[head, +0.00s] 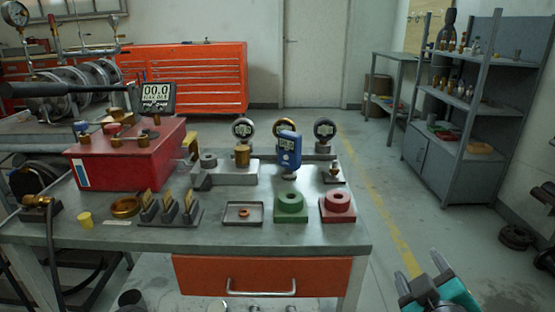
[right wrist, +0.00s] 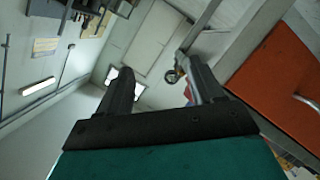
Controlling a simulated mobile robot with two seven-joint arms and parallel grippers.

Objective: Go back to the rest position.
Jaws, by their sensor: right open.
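My right gripper (head: 424,281) is low at the right of the head view, beyond the right end of the workbench (head: 300,233). It is open, with nothing between its fingers. The right wrist view shows the same two dark fingers (right wrist: 158,80) spread apart, with the bench and its orange drawer (right wrist: 280,90) to their right. My left gripper is not seen in the head view.
A grey shelf (head: 455,150) stands at the right. Floor (head: 400,215) is open between bench and shelf.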

